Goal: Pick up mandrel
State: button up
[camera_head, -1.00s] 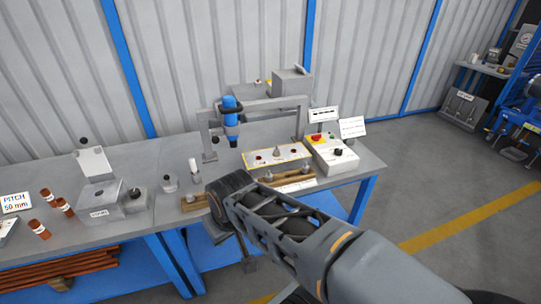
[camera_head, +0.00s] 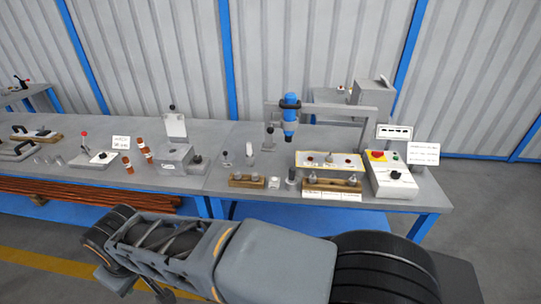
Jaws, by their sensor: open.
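No part is plainly marked as the mandrel, and I cannot tell which one it is. Small metal parts stand on the bench (camera_head: 240,207): a short grey upright cylinder (camera_head: 292,176) between two wooden racks, and metal pegs in the left rack (camera_head: 246,181) and the right rack (camera_head: 332,185). My arm reaches across the bottom of the picture to the left, in front of the bench. My gripper (camera_head: 160,292) shows small and dark at the lower edge, partly cut off, well away from these parts. It is open, and nothing shows in it.
A blue-headed press (camera_head: 290,115) stands behind the racks, with a control box (camera_head: 391,179) to its right. A grey block fixture (camera_head: 175,157) and copper-coloured cylinders (camera_head: 142,146) stand to the left. Orange-brown bars (camera_head: 90,196) lie under the left bench. Bare bench lies along the front edge.

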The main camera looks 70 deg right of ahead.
aim_at(330, 157)
jog(key=u, duration=1.2)
jog(key=k, duration=1.7)
jog(key=z, duration=1.85)
jog(key=i, duration=0.5)
jog(key=u, duration=0.1)
